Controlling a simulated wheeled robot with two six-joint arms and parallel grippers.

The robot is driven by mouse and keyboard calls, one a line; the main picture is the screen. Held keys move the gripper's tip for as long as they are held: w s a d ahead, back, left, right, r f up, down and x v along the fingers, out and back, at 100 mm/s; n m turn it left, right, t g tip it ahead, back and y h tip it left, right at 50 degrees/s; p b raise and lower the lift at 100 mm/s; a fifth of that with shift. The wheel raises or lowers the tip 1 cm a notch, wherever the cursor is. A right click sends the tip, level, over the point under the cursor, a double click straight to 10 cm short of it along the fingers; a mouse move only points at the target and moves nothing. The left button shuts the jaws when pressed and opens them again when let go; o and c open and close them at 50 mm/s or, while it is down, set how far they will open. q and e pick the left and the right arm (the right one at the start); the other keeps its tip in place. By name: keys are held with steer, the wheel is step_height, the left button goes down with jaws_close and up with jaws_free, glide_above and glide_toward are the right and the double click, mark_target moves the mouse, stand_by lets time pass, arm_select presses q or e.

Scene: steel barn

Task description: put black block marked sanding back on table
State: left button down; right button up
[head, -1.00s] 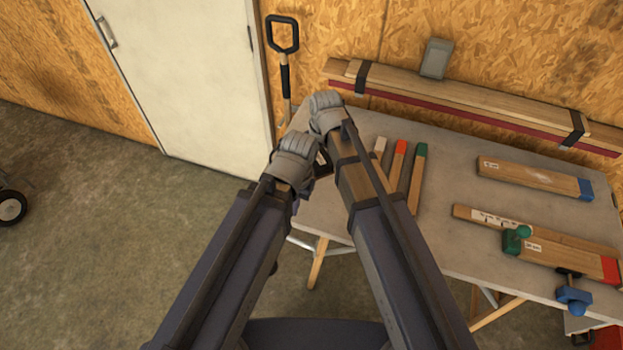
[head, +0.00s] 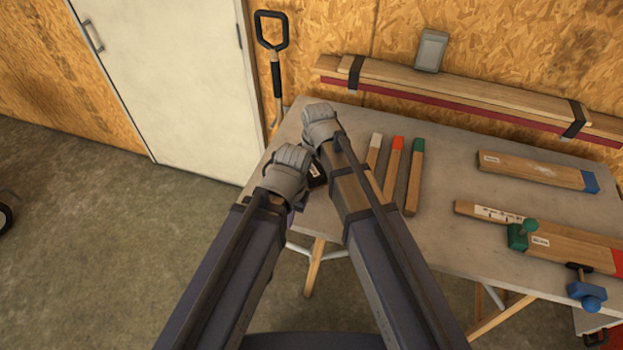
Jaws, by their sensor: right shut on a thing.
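The black block (head: 317,175) shows only as a small dark piece with a white label, between my two grippers near the table's left end. My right gripper (head: 319,127) is the upper one and is shut on the block; its wrist and arm hide most of the hold. My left gripper (head: 288,172) is the lower one, just left of the block, and its fingers are hidden behind its wrist, so I cannot tell whether it touches the block. The grey table (head: 440,160) extends to the right under and beyond my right arm.
Several sticks with coloured ends, among them a green-tipped one (head: 415,180), lie right of my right gripper. A blue-ended board (head: 530,170), a green clamp (head: 518,236) and a blue clamp (head: 587,291) are farther right. A shovel (head: 276,75) leans behind. Bare tabletop lies in the middle.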

mark_target(311, 177)
step_height(311, 177, down, 4)
steer(key=b, duration=0.3)
steer(key=shift+r, duration=0.3)
steer(key=o, duration=1)
steer(key=shift+o, duration=0.2)
steer(key=r+p, duration=0.4)
steer(key=s+r+p, duration=0.1)
steer(key=r+p, duration=0.7)
steer(key=shift+s+d, duration=0.3)
steer(key=shift+d, duration=0.1)
